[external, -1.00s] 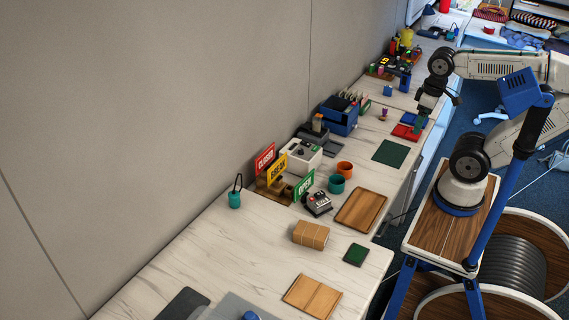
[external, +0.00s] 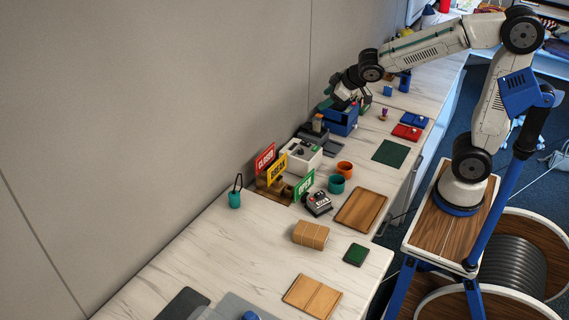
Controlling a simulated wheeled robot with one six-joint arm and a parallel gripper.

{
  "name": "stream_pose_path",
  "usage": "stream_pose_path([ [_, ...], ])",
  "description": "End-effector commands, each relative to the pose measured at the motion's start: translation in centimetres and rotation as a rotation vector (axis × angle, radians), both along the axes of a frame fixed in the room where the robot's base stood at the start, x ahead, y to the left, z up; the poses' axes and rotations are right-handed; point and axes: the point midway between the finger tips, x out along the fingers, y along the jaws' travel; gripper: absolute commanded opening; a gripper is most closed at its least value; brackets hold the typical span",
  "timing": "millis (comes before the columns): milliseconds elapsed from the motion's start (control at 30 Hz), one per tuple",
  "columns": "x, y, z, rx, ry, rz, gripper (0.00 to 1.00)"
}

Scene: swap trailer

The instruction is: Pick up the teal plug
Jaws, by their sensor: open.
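No piece in the external view is clearly the teal plug. A teal piece with a black loop on top (external: 235,199) stands upright on the bench, left of the signs. A teal cup (external: 337,184) stands further right. My gripper (external: 331,101) is over the back of the blue box (external: 342,118), near the wall, far behind both teal things. It is open. A dark green bit shows at its tip; I cannot tell whether it is a finger or a thing behind it. The gripper and forearm hide part of the blue box and what it holds.
Red, yellow and green signs (external: 265,158) stand beside a white device (external: 300,155). An orange cup (external: 345,168), red tray (external: 407,132), blue tray (external: 414,119), dark green mat (external: 390,153) and wooden tray (external: 361,209) lie on the bench. The wall bounds the left side.

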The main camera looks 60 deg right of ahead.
Motion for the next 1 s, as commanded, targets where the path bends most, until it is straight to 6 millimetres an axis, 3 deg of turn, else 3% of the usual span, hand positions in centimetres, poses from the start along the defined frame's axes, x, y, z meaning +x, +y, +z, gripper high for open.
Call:
stream_pose_path([
  [33, 2.7, 2.3, -1.0, 0.008, -0.038, 0.062, 0.61],
  [100, 6.0, 5.5, -1.9, 0.031, -0.102, 0.152, 0.61],
  [233, 10.5, 12.6, -4.5, 0.105, -0.194, 0.338, 0.61],
  [367, 12.8, 20.1, -7.9, 0.212, -0.250, 0.536, 0.61],
  [500, 12.8, 26.8, -11.5, 0.334, -0.269, 0.717, 0.61],
  [600, 12.2, 29.8, -13.4, 0.404, -0.267, 0.804, 0.61],
  [700, 11.6, 31.5, -14.3, 0.445, -0.263, 0.856, 0.61],
  [1000, 11.4, 32.0, -18.6, 0.462, -0.259, 0.872, 0.61],
])
